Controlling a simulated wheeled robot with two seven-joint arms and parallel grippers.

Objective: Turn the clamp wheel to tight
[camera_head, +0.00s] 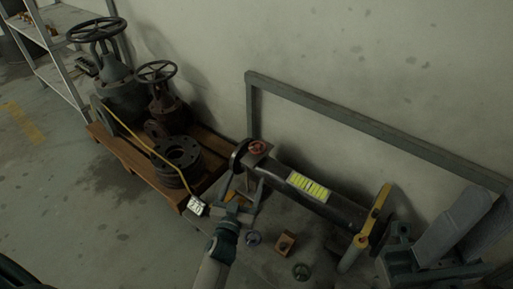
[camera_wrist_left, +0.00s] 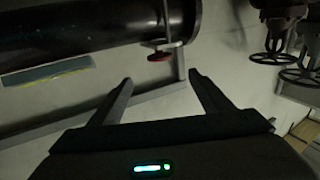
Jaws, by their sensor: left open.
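The clamp wheel is a small red handwheel (camera_head: 257,147) at the left end of a dark pipe (camera_head: 335,208). In the left wrist view the red wheel (camera_wrist_left: 160,56) shows nearly edge-on, just beyond the fingertips and roughly centred between them. My left gripper (camera_head: 240,190) is below and slightly left of the wheel in the head view. Its two fingers (camera_wrist_left: 160,80) are spread with nothing between them, apart from the wheel. The dark pipe (camera_wrist_left: 90,35) also fills the upper left of the wrist view. My right gripper is not in view.
Large valves with handwheels (camera_head: 96,31) stand on a wooden pallet (camera_head: 133,160) at left, with stacked flanges (camera_head: 179,159). A yellow cord leads to a white tag (camera_head: 197,205). A yellow-handled part (camera_head: 376,210) stands at the pipe's right end. A grey rail (camera_head: 370,127) runs along the wall.

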